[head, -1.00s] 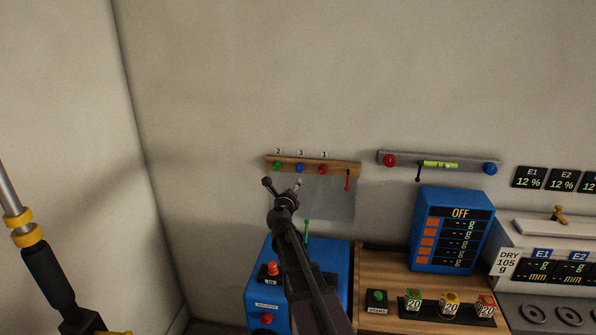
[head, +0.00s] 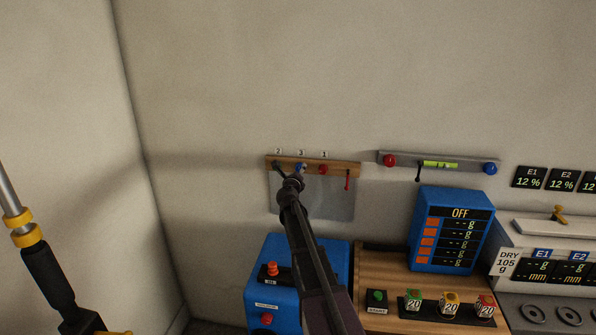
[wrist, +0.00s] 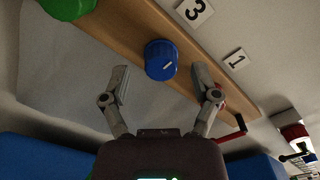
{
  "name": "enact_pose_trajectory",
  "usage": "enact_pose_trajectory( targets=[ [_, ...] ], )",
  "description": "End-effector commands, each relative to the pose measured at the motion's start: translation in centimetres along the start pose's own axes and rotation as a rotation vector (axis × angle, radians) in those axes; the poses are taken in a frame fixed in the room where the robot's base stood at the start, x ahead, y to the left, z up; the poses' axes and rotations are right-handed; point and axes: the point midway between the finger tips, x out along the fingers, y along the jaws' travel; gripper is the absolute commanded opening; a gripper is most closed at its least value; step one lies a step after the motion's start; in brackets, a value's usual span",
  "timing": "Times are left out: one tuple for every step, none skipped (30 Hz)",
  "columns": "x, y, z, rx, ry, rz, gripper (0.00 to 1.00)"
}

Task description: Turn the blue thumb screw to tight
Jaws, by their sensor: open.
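The blue thumb screw (wrist: 161,60) is a round knob with a short white mark, on a wooden wall rail under the label 3. My gripper (wrist: 159,82) is open, with one finger on each side of the screw and visible gaps to it. Its fingertips reach about the level of the screw. In the head view my gripper (head: 289,174) is raised to the rail, and the blue screw (head: 300,167) shows only partly behind a finger.
A green knob (wrist: 68,8) is left of the screw; a red knob (head: 323,169) and red lever (head: 347,180) are right. A grey level bar (head: 400,160) with red and blue knobs hangs further right. A blue box (head: 268,296) with buttons stands below.

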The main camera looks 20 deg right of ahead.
Motion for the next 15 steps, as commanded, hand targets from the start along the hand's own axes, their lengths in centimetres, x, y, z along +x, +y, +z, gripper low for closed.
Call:
enact_pose_trajectory(
  targets=[
    [0.7,0.0,0.0,0.0,0.0,0.0,0.79],
    [0.9,0.0,0.0,0.0,0.0,0.0,0.79],
    [1.2,0.0,0.0,0.0,0.0,0.0,0.79],
    [1.3,0.0,0.0,0.0,0.0,0.0,0.79],
    [1.5,0.0,0.0,0.0,0.0,0.0,0.79],
    [1.6,0.0,0.0,0.0,0.0,0.0,0.79],
    [1.7,0.0,0.0,0.0,0.0,0.0,0.79],
    [1.7,0.0,0.0,0.0,0.0,0.0,0.79],
    [1.8,0.0,0.0,0.0,0.0,0.0,0.79],
    [1.8,0.0,0.0,0.0,0.0,0.0,0.79],
    [1.8,0.0,0.0,0.0,0.0,0.0,0.79],
    [1.8,0.0,0.0,0.0,0.0,0.0,0.79],
    [1.8,0.0,0.0,0.0,0.0,0.0,0.79],
    [1.7,0.0,0.0,0.0,0.0,0.0,0.79],
    [1.7,0.0,0.0,0.0,0.0,0.0,0.79]
  ],
)
